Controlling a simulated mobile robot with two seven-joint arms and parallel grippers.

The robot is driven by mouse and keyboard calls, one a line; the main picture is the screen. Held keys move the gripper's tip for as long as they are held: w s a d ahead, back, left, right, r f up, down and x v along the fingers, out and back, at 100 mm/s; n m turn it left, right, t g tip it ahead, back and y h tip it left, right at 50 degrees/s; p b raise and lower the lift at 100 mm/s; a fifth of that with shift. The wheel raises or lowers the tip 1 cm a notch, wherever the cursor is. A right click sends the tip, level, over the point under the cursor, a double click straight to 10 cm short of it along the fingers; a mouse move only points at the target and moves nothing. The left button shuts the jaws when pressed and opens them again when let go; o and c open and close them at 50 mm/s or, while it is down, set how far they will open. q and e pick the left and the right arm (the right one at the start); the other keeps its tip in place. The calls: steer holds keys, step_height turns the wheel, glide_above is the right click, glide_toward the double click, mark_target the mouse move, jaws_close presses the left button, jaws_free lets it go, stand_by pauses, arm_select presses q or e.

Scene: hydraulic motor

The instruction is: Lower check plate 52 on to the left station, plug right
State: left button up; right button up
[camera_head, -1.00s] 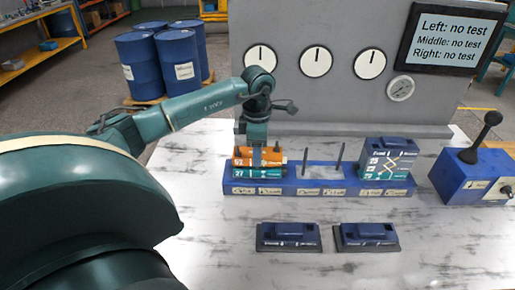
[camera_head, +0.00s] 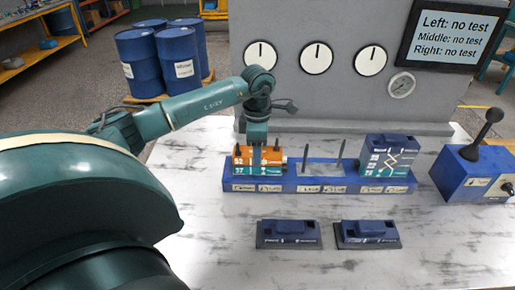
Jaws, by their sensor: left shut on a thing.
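The orange check plate 52 (camera_head: 243,155) is at the left station of the blue base (camera_head: 310,184), directly on top of a teal block marked 37 (camera_head: 243,170). A dark plug end (camera_head: 284,158) shows on the plate's right side. Two dark pin tips stick up above the plate. My left gripper (camera_head: 257,158) comes down from above and is shut on the plate, its finger in front of the plate's face. My right gripper is not in view.
The middle station has two bare upright pins (camera_head: 305,158). The right station holds a finished-looking stack (camera_head: 388,157). Two blue-topped pieces (camera_head: 288,232) (camera_head: 367,232) lie on the table in front. A lever box (camera_head: 474,172) stands at right. The screen (camera_head: 452,38) reads no test for all three.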

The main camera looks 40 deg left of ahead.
arm_select(q)
steer(key=shift+f, duration=0.25)
steer(key=o, duration=1.2)
steer(key=shift+o, duration=1.4)
steer(key=shift+f, duration=0.1)
steer(key=shift+r, duration=0.35)
step_height(320, 180, up, 13)
steer(key=shift+f+b, duration=0.15)
steer(key=shift+b, duration=0.2)
steer(key=shift+f, duration=0.1)
